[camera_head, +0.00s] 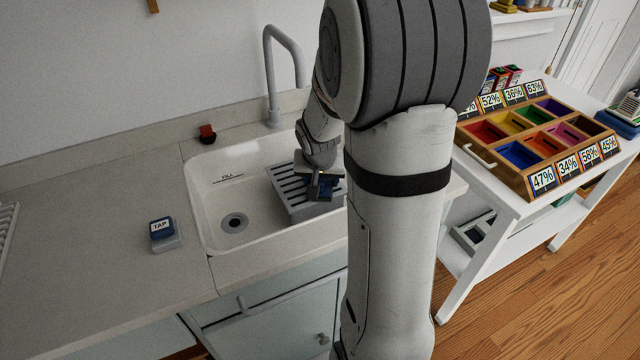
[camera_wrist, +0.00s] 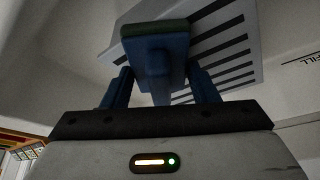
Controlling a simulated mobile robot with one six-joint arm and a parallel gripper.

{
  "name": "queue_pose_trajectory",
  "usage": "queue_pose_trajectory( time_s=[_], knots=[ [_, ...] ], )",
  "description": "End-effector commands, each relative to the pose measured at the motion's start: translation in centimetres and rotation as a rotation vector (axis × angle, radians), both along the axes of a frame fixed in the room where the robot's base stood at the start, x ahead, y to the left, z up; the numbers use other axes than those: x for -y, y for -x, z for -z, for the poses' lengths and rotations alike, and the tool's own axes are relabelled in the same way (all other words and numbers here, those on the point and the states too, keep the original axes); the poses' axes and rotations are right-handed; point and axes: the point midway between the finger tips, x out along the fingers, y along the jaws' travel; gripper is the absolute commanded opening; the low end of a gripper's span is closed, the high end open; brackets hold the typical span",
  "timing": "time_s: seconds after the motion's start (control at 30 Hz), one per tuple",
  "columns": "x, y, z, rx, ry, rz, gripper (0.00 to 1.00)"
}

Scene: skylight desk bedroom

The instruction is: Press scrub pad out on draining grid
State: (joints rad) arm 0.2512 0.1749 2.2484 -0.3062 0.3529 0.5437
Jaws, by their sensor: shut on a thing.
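The scrub pad (camera_wrist: 155,48) is a blue block with a grip stem and a dark green layer on its far face. My gripper (camera_wrist: 162,82) is shut on its stem, one blue finger on each side. The draining grid (camera_wrist: 232,45) is a light grey slotted block just beyond the pad. In the head view the grid (camera_head: 285,188) stands in the right part of the white sink, and my gripper (camera_head: 322,186) is over its right part, pointing down. I cannot tell whether the pad touches the grid. My arm hides the grid's right end.
The sink basin (camera_head: 212,205) has a drain (camera_head: 234,222) and a FILL line. A grey faucet (camera_head: 282,70) rises behind it. A TAP button block (camera_head: 163,234) and a small red item (camera_head: 207,133) are on the counter. A sorting tray (camera_head: 480,165) stands on the white table at right.

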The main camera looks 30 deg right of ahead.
Motion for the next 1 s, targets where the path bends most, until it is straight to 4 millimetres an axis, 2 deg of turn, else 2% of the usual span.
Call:
queue_pose_trajectory(
  time_s=[0.07,0.8,1.0],
  knots=[
    [-0.1,0.4,-0.1,-0.015,-0.004,0.002,0.27],
    [0.0,0.1,-6.6,-0.001,-0.001,0.000,0.27],
    [0.0,0.1,-6.8,-0.002,0.000,-0.001,0.27]
  ],
)
